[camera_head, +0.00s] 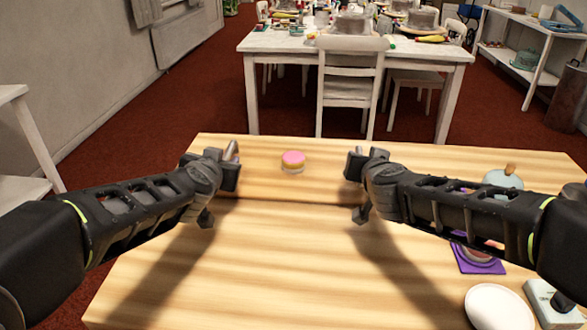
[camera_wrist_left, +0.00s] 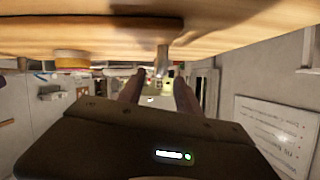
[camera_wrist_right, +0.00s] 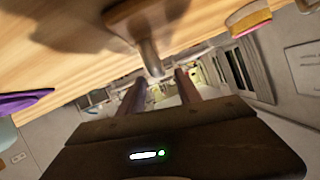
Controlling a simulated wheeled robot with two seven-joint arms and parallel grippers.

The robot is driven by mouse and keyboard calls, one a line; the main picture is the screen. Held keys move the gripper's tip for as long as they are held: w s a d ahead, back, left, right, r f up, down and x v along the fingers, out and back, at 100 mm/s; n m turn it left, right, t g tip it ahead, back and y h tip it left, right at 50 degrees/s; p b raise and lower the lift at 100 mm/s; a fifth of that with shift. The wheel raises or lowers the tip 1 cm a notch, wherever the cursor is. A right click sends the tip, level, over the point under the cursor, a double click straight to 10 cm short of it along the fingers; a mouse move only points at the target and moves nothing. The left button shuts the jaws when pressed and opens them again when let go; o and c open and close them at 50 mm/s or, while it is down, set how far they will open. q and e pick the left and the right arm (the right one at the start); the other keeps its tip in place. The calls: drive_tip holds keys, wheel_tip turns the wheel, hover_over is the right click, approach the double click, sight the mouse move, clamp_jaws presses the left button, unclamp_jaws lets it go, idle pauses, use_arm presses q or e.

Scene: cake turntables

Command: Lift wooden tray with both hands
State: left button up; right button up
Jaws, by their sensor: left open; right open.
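The wooden tray (camera_head: 262,181) lies on the table between my grippers, its colour blending with the tabletop, so its edges are hard to tell. A small pink-topped cake (camera_head: 293,160) stands at its far part. My left gripper (camera_head: 229,176) is open at the tray's left side; in the left wrist view a handle-like post (camera_wrist_left: 163,60) stands just ahead of and between the open fingers. My right gripper (camera_head: 356,178) is open at the right side; in the right wrist view a similar post (camera_wrist_right: 146,50) is just beyond its fingers. Neither gripper visibly holds anything.
A white plate (camera_head: 498,308), a purple mat (camera_head: 478,266) and a light blue item (camera_head: 503,180) are at the table's right side, near my right arm. The table's middle front is clear. A white table and chair (camera_head: 350,85) stand farther back.

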sight(225, 158)
use_arm(q)
drive_tip(key=shift+x, duration=2.7)
use_arm(e)
drive_tip(key=shift+x, duration=2.7)
use_arm(q)
drive_tip(key=shift+c, duration=0.3)
use_arm(e)
drive_tip(key=shift+c, duration=0.3)
use_arm(q)
clamp_jaws()
use_arm(e)
clamp_jaws()
